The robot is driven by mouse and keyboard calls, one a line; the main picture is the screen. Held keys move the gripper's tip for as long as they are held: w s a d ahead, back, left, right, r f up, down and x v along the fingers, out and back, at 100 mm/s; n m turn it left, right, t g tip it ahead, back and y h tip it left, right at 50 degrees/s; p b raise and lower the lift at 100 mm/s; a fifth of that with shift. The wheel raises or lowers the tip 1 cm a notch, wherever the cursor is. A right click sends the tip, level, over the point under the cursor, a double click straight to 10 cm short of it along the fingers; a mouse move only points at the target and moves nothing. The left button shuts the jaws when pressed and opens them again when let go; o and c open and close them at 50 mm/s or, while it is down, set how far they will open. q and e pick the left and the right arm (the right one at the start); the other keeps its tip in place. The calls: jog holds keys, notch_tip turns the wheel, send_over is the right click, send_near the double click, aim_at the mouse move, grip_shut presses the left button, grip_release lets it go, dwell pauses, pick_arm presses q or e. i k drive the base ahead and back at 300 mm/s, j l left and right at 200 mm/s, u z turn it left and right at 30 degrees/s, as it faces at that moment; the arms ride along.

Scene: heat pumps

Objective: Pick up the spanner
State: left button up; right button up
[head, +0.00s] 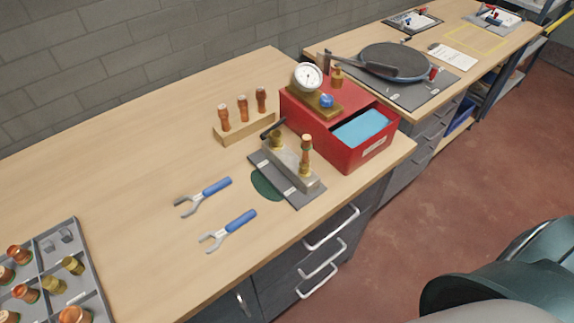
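Two spanners with blue handles and grey open jaws lie flat on the wooden workbench (110,155). The farther spanner (203,197) has its jaw toward the left and its handle toward the right. The nearer spanner (228,230) lies closer to the bench's front edge, turned much the same way. They lie apart and nothing covers them. Neither of my grippers shows in the head view.
A metal fixture (290,165) with brass fittings stands on a grey plate right of the spanners. Behind it are a wooden block (245,127) with copper pieces and a red box (345,145) with a gauge. A grey fittings tray (88,270) is at lower left. The bench's left middle is clear.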

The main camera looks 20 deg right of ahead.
aim_at(220, 236)
jog(key=k+l+u, duration=0.15)
jog(key=l+u, duration=0.2)
jog(key=k+l+u, duration=0.2)
jog(key=l+u, duration=0.15)
jog(key=k+l+u, duration=0.3)
jog(key=i, duration=0.1)
